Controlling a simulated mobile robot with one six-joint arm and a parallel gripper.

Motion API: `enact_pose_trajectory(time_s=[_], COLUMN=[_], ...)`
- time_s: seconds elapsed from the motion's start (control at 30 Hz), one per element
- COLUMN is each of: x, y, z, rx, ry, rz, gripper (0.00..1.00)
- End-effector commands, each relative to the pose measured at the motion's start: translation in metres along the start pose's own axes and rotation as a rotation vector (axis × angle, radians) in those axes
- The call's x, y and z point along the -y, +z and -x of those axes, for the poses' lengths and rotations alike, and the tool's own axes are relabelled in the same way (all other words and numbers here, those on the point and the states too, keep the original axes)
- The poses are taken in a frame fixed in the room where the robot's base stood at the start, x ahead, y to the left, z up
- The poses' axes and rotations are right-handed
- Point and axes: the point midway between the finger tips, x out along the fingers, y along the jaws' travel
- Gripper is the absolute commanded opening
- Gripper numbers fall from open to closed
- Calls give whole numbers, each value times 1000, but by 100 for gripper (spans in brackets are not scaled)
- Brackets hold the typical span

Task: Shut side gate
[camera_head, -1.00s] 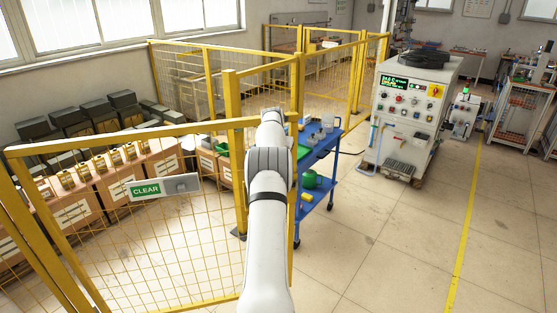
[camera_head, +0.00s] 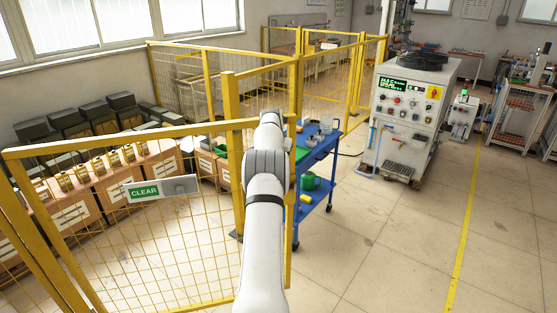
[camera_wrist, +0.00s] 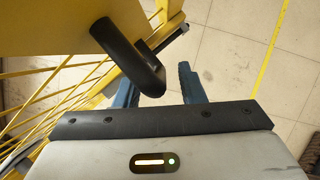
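A yellow mesh gate panel (camera_head: 265,90) stands between a yellow post (camera_head: 232,130) and a taller post, behind my arm in the head view. In the wrist view a yellow frame (camera_wrist: 60,25) carries a black curved handle (camera_wrist: 128,58). My gripper (camera_wrist: 158,85) shows there as two blue fingers spread apart, with the handle's lower end over the gap between them. Nothing is seen clamped; whether a finger touches the handle is unclear. In the head view my arm hides the gripper and handle.
A yellow fence section with a green CLEAR sign (camera_head: 162,188) is at left, boxes (camera_head: 105,180) behind it. A blue cart (camera_head: 318,195) stands just right of my arm. A grey control machine (camera_head: 412,110) is farther right. The floor (camera_head: 400,250) at right is clear.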

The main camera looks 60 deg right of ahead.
Motion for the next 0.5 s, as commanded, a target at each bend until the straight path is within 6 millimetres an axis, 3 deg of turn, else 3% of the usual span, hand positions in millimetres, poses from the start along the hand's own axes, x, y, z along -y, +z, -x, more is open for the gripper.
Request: enact_pose_trajectory(time_s=[0.5], x=[1], y=[0], z=[70], rx=[1], ry=[1], rz=[-1], gripper=[36])
